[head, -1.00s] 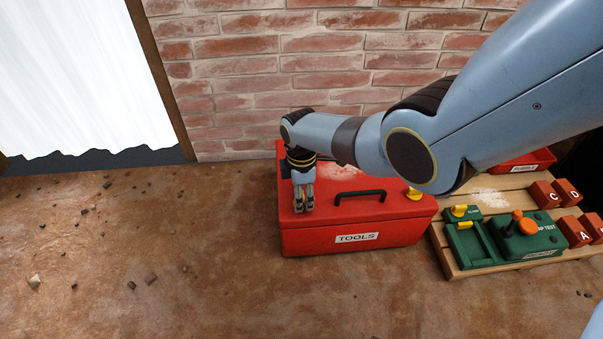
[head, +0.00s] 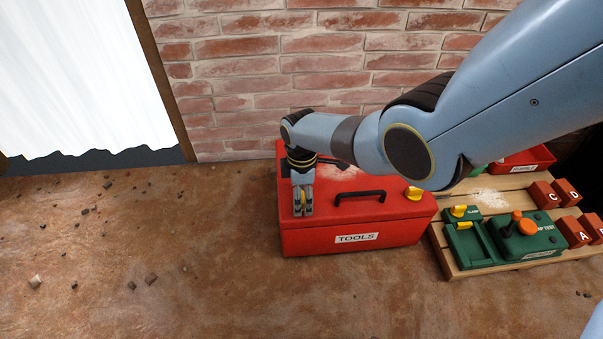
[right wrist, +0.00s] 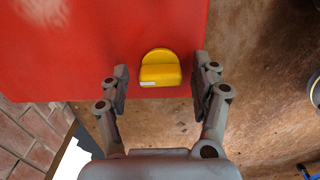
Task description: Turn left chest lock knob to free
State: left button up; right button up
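The red tool chest (head: 300,240) stands on the floor against the brick wall, with a "TOOLS" label on its front. Its left lock knob is yellow; in the right wrist view the knob (right wrist: 160,68) sits between my two fingers, with a visible gap on each side. My right gripper (head: 303,212) points down over the left end of the chest and is open around the knob, which it mostly hides in the head view. The chest's right yellow knob (head: 414,193) is in plain view. My left gripper is not in view.
A black handle (head: 360,194) stands on the lid. To the right, a wooden pallet (head: 455,268) bears a green test fixture (head: 530,243), lettered red blocks (head: 544,195) and a red tray (head: 524,162). Open floor with scattered rubble lies left of the chest.

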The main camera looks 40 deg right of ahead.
notch_tip(320, 180, up, 12)
dwell(0.8)
dwell(0.3)
jog(key=shift+s+f, duration=0.1)
